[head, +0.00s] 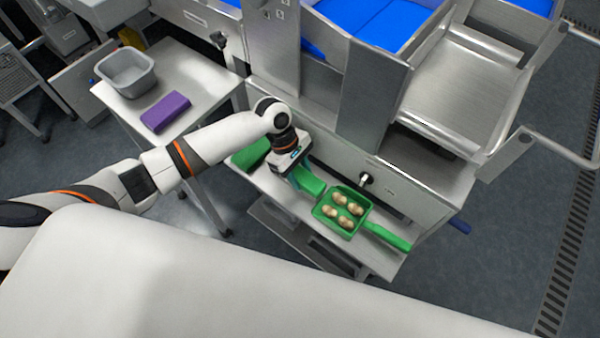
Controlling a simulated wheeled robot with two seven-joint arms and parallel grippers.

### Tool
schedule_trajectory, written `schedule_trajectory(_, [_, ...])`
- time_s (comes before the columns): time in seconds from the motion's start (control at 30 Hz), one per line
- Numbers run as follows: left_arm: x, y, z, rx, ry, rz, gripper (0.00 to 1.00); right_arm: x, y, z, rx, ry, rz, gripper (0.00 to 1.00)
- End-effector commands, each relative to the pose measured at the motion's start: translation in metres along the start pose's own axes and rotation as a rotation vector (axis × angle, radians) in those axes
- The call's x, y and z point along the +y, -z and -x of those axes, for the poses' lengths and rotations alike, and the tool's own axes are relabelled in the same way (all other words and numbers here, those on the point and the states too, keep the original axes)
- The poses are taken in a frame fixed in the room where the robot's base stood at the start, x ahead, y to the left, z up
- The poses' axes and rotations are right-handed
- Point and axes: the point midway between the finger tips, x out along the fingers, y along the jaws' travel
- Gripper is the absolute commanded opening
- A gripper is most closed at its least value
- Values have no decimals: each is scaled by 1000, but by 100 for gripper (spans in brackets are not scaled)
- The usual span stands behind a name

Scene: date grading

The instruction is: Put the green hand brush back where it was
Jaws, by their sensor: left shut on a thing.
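The green hand brush (251,155) is in the middle of the head view, over the narrow metal shelf (283,201) of the machine. My left gripper (299,182) is shut on it from above and hides its middle. One green part shows left of the gripper and another right of it. I cannot tell whether the brush touches the shelf. Just right of it, a green dustpan (319,213) lies on the shelf with its handle pointing right. Several tan dates lie in the pan. My right gripper is not in view.
A metal side table (203,73) at the left carries a grey tub (128,75) and a purple cloth or block (166,111). The steel machine (372,90) with blue surfaces and a side chute stands close behind the shelf.

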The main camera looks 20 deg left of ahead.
Motion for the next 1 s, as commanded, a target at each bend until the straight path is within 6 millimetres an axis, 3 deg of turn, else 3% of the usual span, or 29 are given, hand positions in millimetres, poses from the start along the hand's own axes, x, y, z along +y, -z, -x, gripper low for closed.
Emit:
schedule_trajectory(0.2, [0, 0, -2, 1, 0, 0, 22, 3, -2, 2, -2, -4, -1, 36])
schedule_trajectory(0.23, [0, -1, -2, 0, 0, 0, 45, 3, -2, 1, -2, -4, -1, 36])
schedule_trajectory(0.33, [0, -1, -2, 0, 0, 0, 61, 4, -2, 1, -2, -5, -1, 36])
schedule_trajectory(0.67, [0, 0, 0, -1, 1, -1, 62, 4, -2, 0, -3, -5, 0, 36])
schedule_trajectory(0.77, [-1, 0, 11, -1, 1, 1, 62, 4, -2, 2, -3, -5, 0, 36])
schedule_trajectory(1.0, [-1, 0, 61, -2, 3, -1, 62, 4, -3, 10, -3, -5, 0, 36])
